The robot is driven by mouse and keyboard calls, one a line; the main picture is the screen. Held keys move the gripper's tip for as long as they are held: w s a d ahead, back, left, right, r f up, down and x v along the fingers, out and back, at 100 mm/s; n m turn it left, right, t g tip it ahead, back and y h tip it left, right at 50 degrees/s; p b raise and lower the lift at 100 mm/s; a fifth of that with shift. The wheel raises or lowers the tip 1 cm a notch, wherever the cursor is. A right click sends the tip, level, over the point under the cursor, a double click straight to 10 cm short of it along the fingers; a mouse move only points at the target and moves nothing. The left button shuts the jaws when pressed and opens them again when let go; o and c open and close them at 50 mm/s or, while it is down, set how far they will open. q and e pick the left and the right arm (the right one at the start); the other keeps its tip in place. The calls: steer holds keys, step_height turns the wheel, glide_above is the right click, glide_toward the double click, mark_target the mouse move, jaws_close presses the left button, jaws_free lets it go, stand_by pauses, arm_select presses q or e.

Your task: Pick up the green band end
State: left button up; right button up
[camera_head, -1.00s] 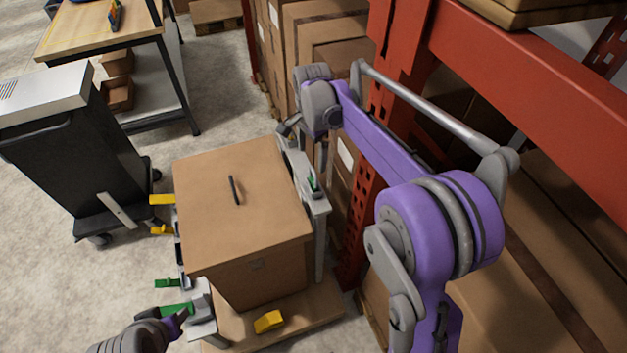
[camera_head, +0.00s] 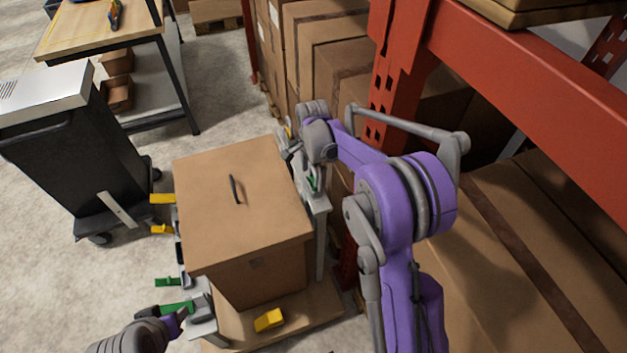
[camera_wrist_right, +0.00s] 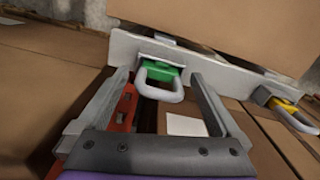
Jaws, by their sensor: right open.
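A green band end (camera_wrist_right: 160,72) with a grey loop hangs from the grey rail (camera_wrist_right: 225,68) beside the box. It also shows small at the box's right side in the head view (camera_head: 313,184). My right gripper (camera_wrist_right: 158,80) is open, with its fingers on either side of the green end and loop, apart from them; in the head view it is at the box's far right edge (camera_head: 288,143). My left gripper (camera_head: 172,318) is at lower left, close to another green piece (camera_head: 177,307); its jaws are too small and covered to read.
The cardboard box (camera_head: 240,200) stands on a wooden base (camera_head: 300,318). A red rack (camera_head: 520,80) and stacked cartons are close on the right.

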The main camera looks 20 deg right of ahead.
steer(key=c, duration=1.4)
